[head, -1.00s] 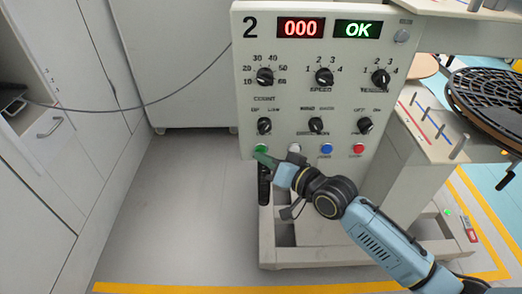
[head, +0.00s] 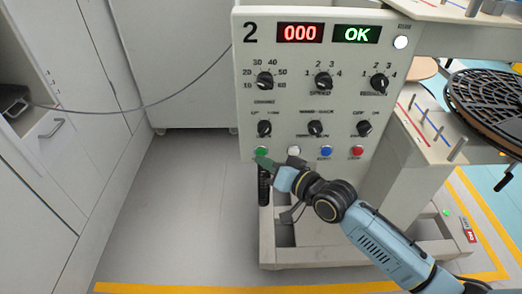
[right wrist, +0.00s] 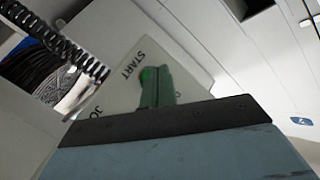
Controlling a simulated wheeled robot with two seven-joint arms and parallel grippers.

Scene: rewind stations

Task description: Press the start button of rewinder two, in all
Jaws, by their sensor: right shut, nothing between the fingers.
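The panel of rewinder two (head: 290,60) carries a "2", a red 000 display (head: 299,33) and a green OK display (head: 356,33). A round lamp (head: 401,42) at its upper right glows white. The green start button (head: 261,151) is at the left of the bottom row. My right gripper (head: 264,158) is shut and empty, its green fingertips at the start button. In the right wrist view the shut fingers (right wrist: 156,88) point at the START label (right wrist: 132,66) and hide most of the button; contact cannot be told for certain. My left gripper is out of view.
White (head: 293,150), blue (head: 326,151) and red (head: 357,152) buttons sit right of the start button. Several black knobs are above. A black slotted disc (head: 485,100) is at the right. Grey cabinets (head: 60,150) stand left, with clear floor between.

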